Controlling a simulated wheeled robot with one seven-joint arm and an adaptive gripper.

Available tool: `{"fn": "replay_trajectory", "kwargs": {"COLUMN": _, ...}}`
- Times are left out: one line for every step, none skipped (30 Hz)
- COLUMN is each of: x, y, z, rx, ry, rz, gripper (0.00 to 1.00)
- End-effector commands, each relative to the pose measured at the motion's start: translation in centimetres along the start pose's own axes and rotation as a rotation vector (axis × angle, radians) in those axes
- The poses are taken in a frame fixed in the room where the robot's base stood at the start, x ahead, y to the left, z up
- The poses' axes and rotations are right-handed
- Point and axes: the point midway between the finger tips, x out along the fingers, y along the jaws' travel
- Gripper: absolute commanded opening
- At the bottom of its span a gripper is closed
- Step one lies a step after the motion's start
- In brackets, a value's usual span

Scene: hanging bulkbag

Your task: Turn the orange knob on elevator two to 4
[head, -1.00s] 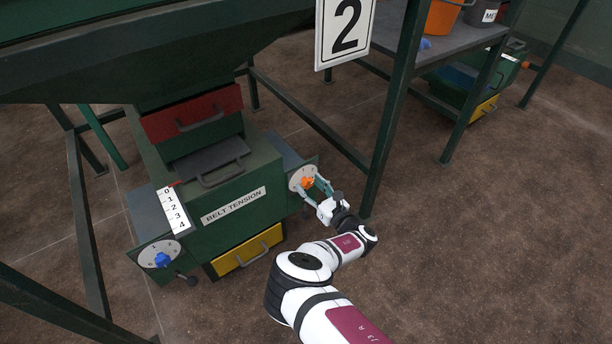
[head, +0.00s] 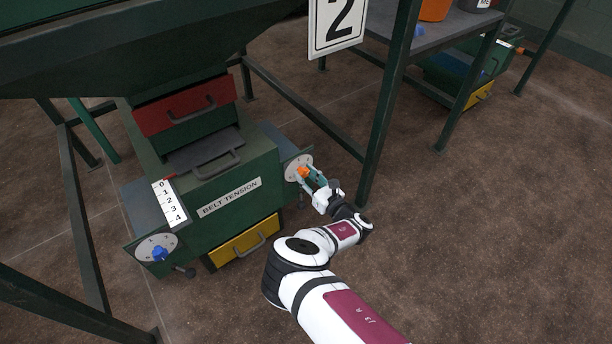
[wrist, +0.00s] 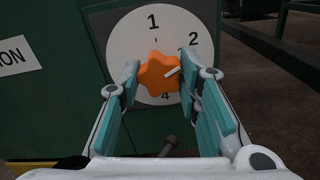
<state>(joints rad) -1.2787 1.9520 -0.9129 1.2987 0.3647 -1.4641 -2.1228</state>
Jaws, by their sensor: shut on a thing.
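The orange knob (head: 303,172) sits on a round grey dial on the right side of the elevator marked with a 2 sign (head: 338,22). In the wrist view the orange knob (wrist: 157,73) is star-shaped with a white pointer line. The line points right and slightly up, below the 2, towards my right finger. The dial (wrist: 130,35) shows 1 at the top, 2 at upper right and 4 at the bottom; the area at the right is hidden by that finger. My gripper (wrist: 159,68) is shut on the knob, one finger on each side; it also shows in the head view (head: 312,179).
A blue knob (head: 159,253) sits on another dial at the left. A BELT TENSION label (head: 229,197) and a 0-to-4 scale (head: 170,203) are on the green housing. A yellow drawer (head: 243,243) is below. A dark green post (head: 387,105) stands just right of my gripper.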

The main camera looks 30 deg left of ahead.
Motion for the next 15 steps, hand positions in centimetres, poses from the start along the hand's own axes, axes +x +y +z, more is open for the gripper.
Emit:
{"fn": "replay_trajectory", "kwargs": {"x": 0.00, "y": -0.03, "z": 0.06, "rx": 0.021, "ry": -0.001, "rz": -0.001, "gripper": 0.03}}
{"fn": "replay_trajectory", "kwargs": {"x": 0.00, "y": -0.02, "z": 0.06, "rx": 0.038, "ry": -0.001, "rz": -0.001, "gripper": 0.03}}
{"fn": "replay_trajectory", "kwargs": {"x": 0.01, "y": 0.00, "z": 0.06, "rx": 0.061, "ry": -0.001, "rz": 0.000, "gripper": 0.03}}
{"fn": "replay_trajectory", "kwargs": {"x": 0.01, "y": 0.00, "z": 0.07, "rx": 0.082, "ry": -0.001, "rz": 0.000, "gripper": 0.03}}
{"fn": "replay_trajectory", "kwargs": {"x": 0.01, "y": -0.01, "z": 0.10, "rx": 0.104, "ry": -0.002, "rz": -0.001, "gripper": 0.03}}
{"fn": "replay_trajectory", "kwargs": {"x": 0.01, "y": -0.04, "z": 0.14, "rx": 0.134, "ry": -0.002, "rz": -0.001, "gripper": 0.03}}
{"fn": "replay_trajectory", "kwargs": {"x": 0.00, "y": -0.03, "z": 0.14, "rx": 0.158, "ry": -0.002, "rz": 0.000, "gripper": 0.03}}
{"fn": "replay_trajectory", "kwargs": {"x": -0.01, "y": -0.02, "z": 0.11, "rx": 0.185, "ry": -0.002, "rz": 0.000, "gripper": 0.03}}
{"fn": "replay_trajectory", "kwargs": {"x": -0.01, "y": -0.02, "z": 0.12, "rx": 0.221, "ry": -0.002, "rz": -0.001, "gripper": 0.03}}
{"fn": "replay_trajectory", "kwargs": {"x": -0.01, "y": -0.02, "z": 0.13, "rx": 0.248, "ry": -0.002, "rz": 0.000, "gripper": 0.03}}
{"fn": "replay_trajectory", "kwargs": {"x": -0.02, "y": -0.03, "z": 0.13, "rx": 0.277, "ry": -0.002, "rz": -0.001, "gripper": 0.03}}
{"fn": "replay_trajectory", "kwargs": {"x": -0.02, "y": -0.06, "z": 0.17, "rx": 0.315, "ry": -0.003, "rz": -0.001, "gripper": 0.03}}
{"fn": "replay_trajectory", "kwargs": {"x": -0.02, "y": -0.04, "z": 0.17, "rx": 0.343, "ry": -0.002, "rz": -0.001, "gripper": 0.03}}
{"fn": "replay_trajectory", "kwargs": {"x": -0.02, "y": -0.02, "z": 0.13, "rx": 0.373, "ry": -0.001, "rz": -0.001, "gripper": 0.03}}
{"fn": "replay_trajectory", "kwargs": {"x": -0.04, "y": -0.05, "z": 0.13, "rx": 0.411, "ry": -0.002, "rz": -0.002, "gripper": 0.03}}
